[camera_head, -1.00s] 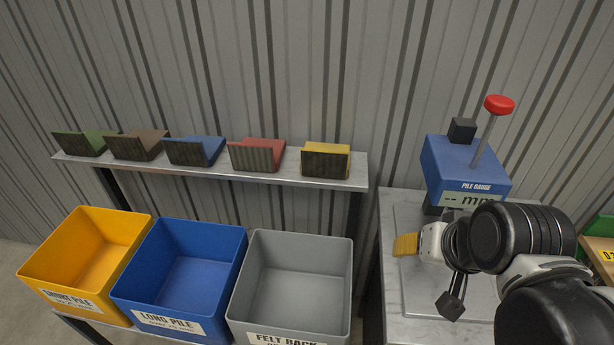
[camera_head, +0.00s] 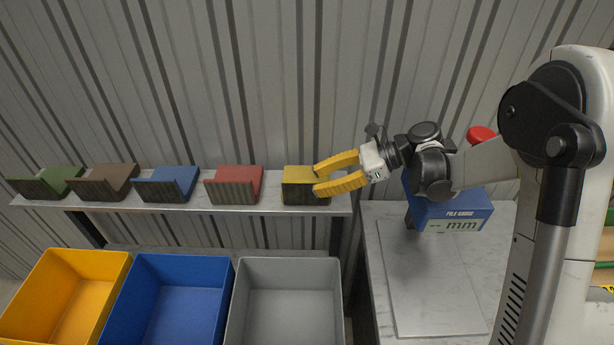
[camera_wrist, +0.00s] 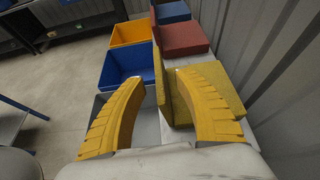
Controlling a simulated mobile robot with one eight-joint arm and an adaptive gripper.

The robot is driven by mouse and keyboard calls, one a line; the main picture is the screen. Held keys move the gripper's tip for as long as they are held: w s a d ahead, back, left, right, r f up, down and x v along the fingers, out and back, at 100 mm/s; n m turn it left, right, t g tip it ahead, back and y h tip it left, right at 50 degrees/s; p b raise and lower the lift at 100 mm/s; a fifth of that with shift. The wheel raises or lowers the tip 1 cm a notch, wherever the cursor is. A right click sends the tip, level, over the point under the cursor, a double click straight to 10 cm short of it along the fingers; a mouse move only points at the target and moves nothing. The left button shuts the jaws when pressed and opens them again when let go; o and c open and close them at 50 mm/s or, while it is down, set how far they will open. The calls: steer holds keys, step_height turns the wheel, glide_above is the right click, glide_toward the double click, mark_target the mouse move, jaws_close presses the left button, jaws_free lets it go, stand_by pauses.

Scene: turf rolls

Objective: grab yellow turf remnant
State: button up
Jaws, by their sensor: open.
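The yellow turf remnant (camera_head: 297,174) is an L-shaped piece with a dark front face, at the right end of the wall shelf. My gripper (camera_head: 317,179) is at its right side, with two open yellow fingers pointing left toward it. In the wrist view, the remnant's upright flap (camera_wrist: 163,90) shows between the fingertips of my gripper (camera_wrist: 154,80), nearer the right finger. Its other slab (camera_wrist: 222,88) lies partly behind that finger. Whether either finger touches it I cannot tell.
Red (camera_head: 233,185), blue (camera_head: 166,184), brown (camera_head: 103,182) and green (camera_head: 46,182) remnants line the shelf (camera_head: 205,207). Yellow (camera_head: 25,305), blue (camera_head: 175,265) and grey (camera_head: 285,265) bins stand below. The pile gauge (camera_head: 455,212) stands on the right bench (camera_head: 430,290).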

steer(key=shift+b+x, duration=0.45)
steer(key=shift+x, duration=0.8)
steer(key=b+x, duration=0.1)
steer(key=x, duration=0.1)
steer(key=b+x, duration=0.1)
steer(key=x, duration=0.2)
steer(key=shift+a+r, duration=0.35)
steer(key=shift+r, duration=0.1)
steer(key=shift+c, duration=0.4)
jaws_close()
